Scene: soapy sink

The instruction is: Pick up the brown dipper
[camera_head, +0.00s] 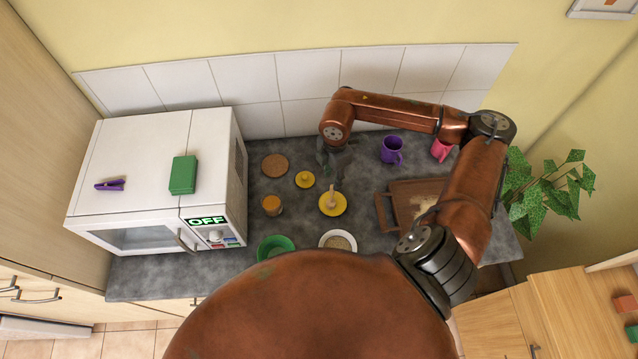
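A small light-brown upright thing (332,194), which looks like the dipper, stands on or in a round yellow dish (332,208). Its lower end is hard to make out. My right gripper (326,160) is dark grey and hangs from the arm behind the dish, near the back of the counter. It appears apart from the dipper. Its fingers are small and dark against the counter, so their opening is unclear. My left gripper is not in view.
Near the dish are a yellow lid-like disc (305,180), an amber jar (272,206), a brown round mat (275,165), a green bowl (264,246) and a white bowl (346,236). A brown tray (385,213), purple mug (391,151) and pink mug (440,150) stand right. A microwave (130,140) stands left.

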